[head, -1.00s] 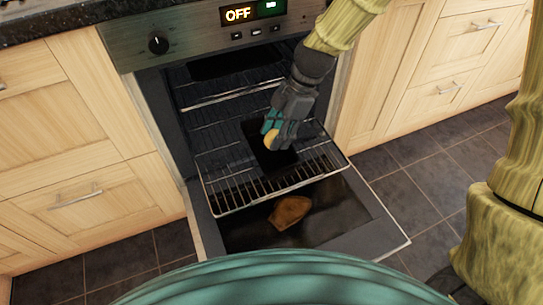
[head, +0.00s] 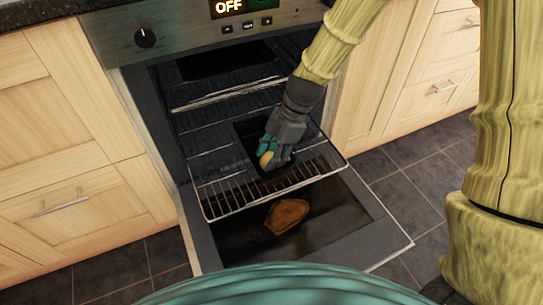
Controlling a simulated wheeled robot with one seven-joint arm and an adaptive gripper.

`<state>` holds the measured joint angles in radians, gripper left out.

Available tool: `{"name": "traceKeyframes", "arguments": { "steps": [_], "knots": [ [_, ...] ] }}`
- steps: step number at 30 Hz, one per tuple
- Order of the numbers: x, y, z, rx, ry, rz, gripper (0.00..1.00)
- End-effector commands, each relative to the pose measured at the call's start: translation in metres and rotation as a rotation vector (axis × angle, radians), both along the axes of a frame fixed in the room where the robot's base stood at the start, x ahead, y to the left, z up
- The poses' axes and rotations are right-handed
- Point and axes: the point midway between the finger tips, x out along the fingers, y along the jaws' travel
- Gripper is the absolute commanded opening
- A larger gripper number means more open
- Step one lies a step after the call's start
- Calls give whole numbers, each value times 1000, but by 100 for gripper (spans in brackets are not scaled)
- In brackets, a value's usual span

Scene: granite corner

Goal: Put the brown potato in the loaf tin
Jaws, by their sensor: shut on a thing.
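My gripper (head: 271,153) is shut on a small yellowish-tan rounded thing, which I take to be the potato (head: 266,160). Only part of it shows between the teal fingertips. The loaf tin (head: 242,130) is dark and rectangular and sits on the pulled-out oven rack. My gripper is over the tin and covers much of it. I cannot tell whether the potato is above the tin's rim or inside it, or whether it touches the tin.
The oven door (head: 348,240) is folded down below the wire rack (head: 222,195). A flat brown piece (head: 287,214) lies on the door. Another dark tray (head: 225,63) is deeper in the oven. Wooden cupboards (head: 70,180) flank the oven.

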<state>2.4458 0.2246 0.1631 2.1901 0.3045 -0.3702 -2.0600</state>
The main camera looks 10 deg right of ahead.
Motion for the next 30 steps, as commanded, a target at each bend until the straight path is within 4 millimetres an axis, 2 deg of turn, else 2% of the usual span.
{"name": "traceKeyframes", "arguments": {
  "steps": [5, 6, 7, 18, 23, 30],
  "knots": [
    [0, 0, -2, 0, 1, 0, 19],
    [0, 0, -2, 0, 1, 0, 51],
    [0, 0, -2, 0, 0, 0, 53],
    [0, 0, 1, 0, 0, 0, 53],
    [2, -6, 20, 1, -1, 0, 53],
    [5, -22, 61, 2, -3, -1, 53]
  ]
}}
